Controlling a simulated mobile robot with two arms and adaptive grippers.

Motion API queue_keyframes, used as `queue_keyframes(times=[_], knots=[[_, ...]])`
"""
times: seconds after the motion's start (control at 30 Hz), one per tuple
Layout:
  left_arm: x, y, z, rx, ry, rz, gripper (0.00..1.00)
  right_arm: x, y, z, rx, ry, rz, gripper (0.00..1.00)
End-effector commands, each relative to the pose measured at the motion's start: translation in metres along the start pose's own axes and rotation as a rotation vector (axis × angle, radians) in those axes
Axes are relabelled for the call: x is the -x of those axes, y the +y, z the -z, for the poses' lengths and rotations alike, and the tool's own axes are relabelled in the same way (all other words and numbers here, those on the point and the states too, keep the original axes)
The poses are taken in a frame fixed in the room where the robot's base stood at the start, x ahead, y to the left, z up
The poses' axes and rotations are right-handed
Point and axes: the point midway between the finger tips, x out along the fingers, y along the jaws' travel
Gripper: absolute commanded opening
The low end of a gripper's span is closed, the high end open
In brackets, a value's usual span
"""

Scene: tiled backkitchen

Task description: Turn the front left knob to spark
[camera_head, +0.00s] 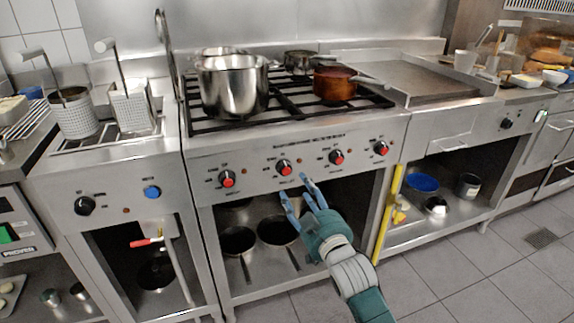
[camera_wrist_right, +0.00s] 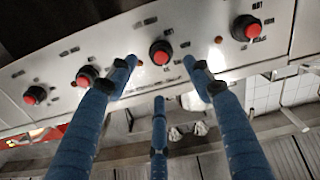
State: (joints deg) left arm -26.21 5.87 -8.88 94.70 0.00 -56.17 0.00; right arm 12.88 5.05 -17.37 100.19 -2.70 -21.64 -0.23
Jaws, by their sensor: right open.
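The stove front panel carries a row of several red-and-black knobs. In the head view the leftmost knob (camera_head: 227,179) is at the left end of the row, and a second knob (camera_head: 284,167) is to its right. My right gripper (camera_head: 295,188) has blue fingers spread open and empty, just below and in front of the second knob. In the right wrist view, the open fingers (camera_wrist_right: 159,64) frame a red-topped knob (camera_wrist_right: 161,52), apparently without touching it. Which way each knob points is too small to tell. My left gripper is not in view.
A large steel pot (camera_head: 233,88) and a copper pan (camera_head: 334,84) stand on the burners. Below the panel is an open shelf with dark pans (camera_head: 278,231). A yellow upright bar (camera_head: 388,215) stands at the stove's right edge.

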Motion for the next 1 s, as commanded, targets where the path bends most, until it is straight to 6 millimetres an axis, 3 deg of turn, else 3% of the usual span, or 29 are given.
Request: queue_keyframes(times=[0.5,0.93,0.97,1.0], knots=[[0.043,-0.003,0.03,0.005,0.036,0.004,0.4,-0.088,-0.001,0.002,-0.001,0.007,0.0,0.51],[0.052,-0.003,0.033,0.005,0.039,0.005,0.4,-0.1,0.0,0.003,-0.001,0.007,0.0,0.51],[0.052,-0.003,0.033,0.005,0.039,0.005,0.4,-0.099,0.0,0.003,-0.001,0.007,0.0,0.49],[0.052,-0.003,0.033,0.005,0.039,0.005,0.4,-0.099,0.0,0.003,-0.001,0.007,0.0,0.41]])
